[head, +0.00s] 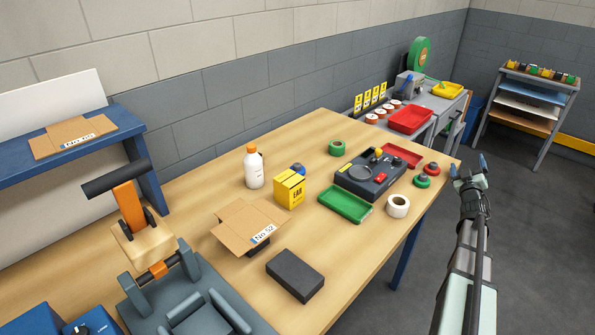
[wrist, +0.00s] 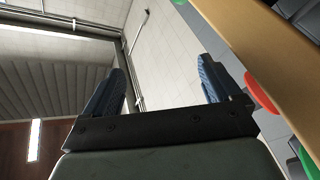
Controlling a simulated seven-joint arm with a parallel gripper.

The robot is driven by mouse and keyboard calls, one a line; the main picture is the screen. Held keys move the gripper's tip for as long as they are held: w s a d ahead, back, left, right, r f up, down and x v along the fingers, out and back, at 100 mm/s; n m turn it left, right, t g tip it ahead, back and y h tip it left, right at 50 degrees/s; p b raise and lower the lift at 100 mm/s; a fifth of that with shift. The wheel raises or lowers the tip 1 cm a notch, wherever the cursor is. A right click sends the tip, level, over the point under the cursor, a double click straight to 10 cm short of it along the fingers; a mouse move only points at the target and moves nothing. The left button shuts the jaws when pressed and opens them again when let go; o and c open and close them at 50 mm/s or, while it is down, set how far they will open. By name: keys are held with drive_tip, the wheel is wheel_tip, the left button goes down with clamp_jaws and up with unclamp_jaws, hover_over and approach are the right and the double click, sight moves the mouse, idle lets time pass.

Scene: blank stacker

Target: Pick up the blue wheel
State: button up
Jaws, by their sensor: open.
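A small blue object (head: 298,169), which looks like the blue wheel, sits on the wooden table just behind the yellow box (head: 290,190). The box hides its lower part. My gripper (head: 469,170) is at the right, off the table's right edge, pointing upward with its fingers apart. It is well to the right of the blue wheel and empty. The wrist view shows both blue fingertips (wrist: 162,85) spread with nothing between them. The blue wheel is not seen there.
A red wheel (head: 432,168) and a green wheel (head: 421,181) lie near the table's right edge. A dark control box (head: 370,182), green tray (head: 345,204), tape roll (head: 398,206), white bottle (head: 254,171) and cardboard piece (head: 236,233) stand around. Floor is open at right.

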drive_tip(key=w+a+r+n+g+h, duration=0.1)
drive_tip(key=w+a+r+n, duration=0.1)
drive_tip(key=w+a+r, duration=0.4)
drive_tip(key=w+a+r+n+g+h, duration=0.1)
drive_tip(key=w+a+r+n+g, duration=0.15)
drive_tip(key=a+r, duration=0.45)
drive_tip(key=w+a+r+n+g+h, duration=0.1)
drive_tip(key=w+a+r+n, duration=0.3)
drive_tip(key=r, duration=0.5)
drive_tip(key=m+g+y, duration=0.6)
drive_tip(key=g+y, duration=0.4)
drive_tip(key=g, duration=0.3)
approach(297, 164)
drive_tip(key=shift+n, duration=0.25)
drive_tip(key=f, duration=0.6)
drive_tip(key=w+f, duration=0.1)
drive_tip(key=f, duration=0.3)
drive_tip(key=shift+a, duration=0.15)
drive_tip(key=shift+c, duration=0.5)
drive_tip(key=c, duration=1.1)
